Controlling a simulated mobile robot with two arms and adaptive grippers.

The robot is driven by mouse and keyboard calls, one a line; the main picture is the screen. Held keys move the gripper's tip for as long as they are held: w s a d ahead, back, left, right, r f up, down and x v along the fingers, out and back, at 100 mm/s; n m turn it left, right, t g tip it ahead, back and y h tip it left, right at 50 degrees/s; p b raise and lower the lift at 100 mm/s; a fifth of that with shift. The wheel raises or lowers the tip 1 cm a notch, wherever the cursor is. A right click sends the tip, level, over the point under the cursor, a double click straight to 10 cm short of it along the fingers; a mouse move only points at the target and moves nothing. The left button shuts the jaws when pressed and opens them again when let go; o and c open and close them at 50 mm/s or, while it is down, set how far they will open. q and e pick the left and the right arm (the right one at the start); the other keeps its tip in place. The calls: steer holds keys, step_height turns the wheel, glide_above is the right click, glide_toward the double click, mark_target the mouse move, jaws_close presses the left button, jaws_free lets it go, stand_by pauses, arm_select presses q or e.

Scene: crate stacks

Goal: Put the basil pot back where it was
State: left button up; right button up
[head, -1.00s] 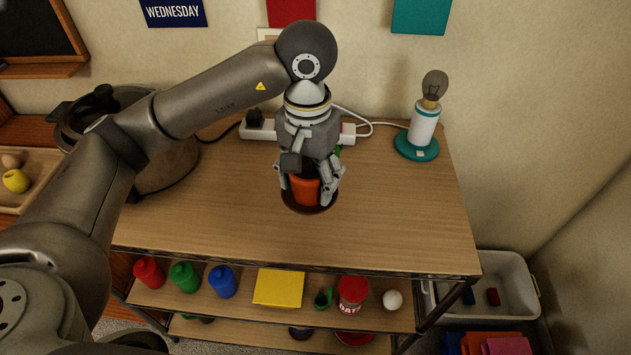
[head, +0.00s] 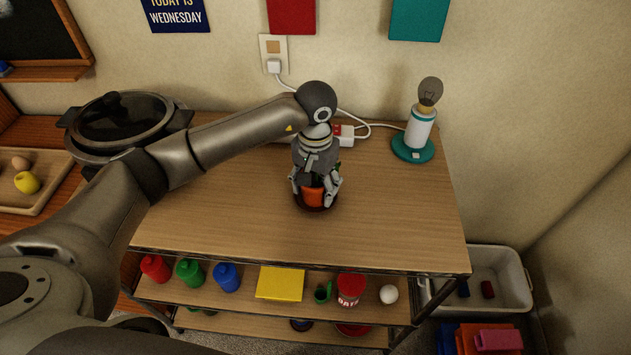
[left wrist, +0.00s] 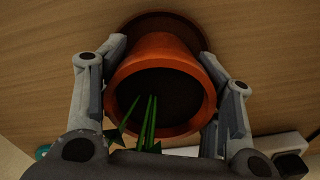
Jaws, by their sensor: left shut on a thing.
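The basil pot (head: 313,197) is a small orange pot near the middle of the wooden shelf top. A dark brown saucer (head: 318,208) shows under it. My left gripper (head: 316,187) is shut on the pot from above, with its fingers on opposite sides. In the left wrist view the pot (left wrist: 190,75) is held between the fingers, with dark soil and a few green stems inside. The saucer (left wrist: 150,20) shows behind its base. I cannot tell whether the saucer touches the shelf top. The gripper hides much of the plant in the head view. My right gripper is not in view.
A lamp with a teal base (head: 412,150) stands at the back right. A white power strip (head: 345,135) lies behind the gripper. A large lidded pot (head: 125,125) stands at the left. The shelf top (head: 400,215) is clear to the right and front.

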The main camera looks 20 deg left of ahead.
arm_select(q)
steer(key=shift+f, duration=0.15)
steer(key=o, duration=1.3)
steer(key=shift+c, duration=0.2)
